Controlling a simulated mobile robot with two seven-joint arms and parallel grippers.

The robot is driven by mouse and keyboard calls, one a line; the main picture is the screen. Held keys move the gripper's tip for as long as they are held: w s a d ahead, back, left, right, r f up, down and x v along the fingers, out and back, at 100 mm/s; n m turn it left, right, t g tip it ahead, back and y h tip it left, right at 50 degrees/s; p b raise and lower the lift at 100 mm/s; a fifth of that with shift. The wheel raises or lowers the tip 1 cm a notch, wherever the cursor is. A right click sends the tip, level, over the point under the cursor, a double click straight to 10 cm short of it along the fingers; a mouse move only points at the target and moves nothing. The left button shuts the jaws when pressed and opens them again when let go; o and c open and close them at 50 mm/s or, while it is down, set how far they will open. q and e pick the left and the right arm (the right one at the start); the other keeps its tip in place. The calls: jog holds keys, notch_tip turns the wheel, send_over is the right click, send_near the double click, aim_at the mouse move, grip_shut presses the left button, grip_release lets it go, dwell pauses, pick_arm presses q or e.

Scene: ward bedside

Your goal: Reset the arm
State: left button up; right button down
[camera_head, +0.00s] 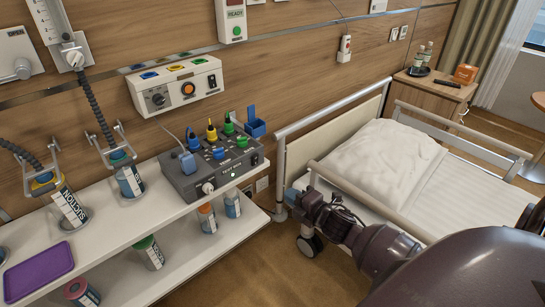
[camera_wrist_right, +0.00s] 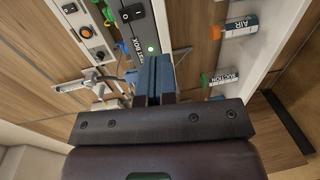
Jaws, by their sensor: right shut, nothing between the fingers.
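My right arm comes in from the lower right of the head view. It reaches across the near side of the bed. Its gripper (camera_head: 293,197) is at the arm's far left end, to the right of the shelf and beside the bed's corner. In the right wrist view the two blue fingers (camera_wrist_right: 153,78) are together with nothing between them. A grey test box (camera_head: 218,170) with coloured plugs stands on the shelf, apart from the gripper. My left gripper is in neither view.
A white two-level shelf (camera_head: 105,240) holds suction bottles and a purple tray (camera_head: 38,270). The bed (camera_head: 455,190) with a pillow (camera_head: 383,160) and side rails lies right of the gripper. A bedside cabinet (camera_head: 432,92) stands behind. Floor (camera_head: 270,275) is clear in front.

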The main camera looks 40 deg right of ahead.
jog(key=s+a+f+m+g, duration=0.1)
jog(key=s+a+f+m, duration=0.2)
jog(key=s+m, duration=0.3)
jog(key=s+a+f+m+g+h, duration=0.1)
jog(key=s+a+f+m+g, duration=0.1)
jog(key=s+a+f+m, duration=0.2)
jog(key=s+a+f+m+g, duration=0.2)
jog(key=s+a+m, duration=0.3)
jog(key=s+m, duration=0.3)
jog(key=shift+s+a+f+h, duration=0.15)
jog(key=shift+s+f+h, duration=0.15)
jog(key=shift+s+f, duration=0.6)
jog(key=shift+s+r, duration=0.2)
dwell(0.4)
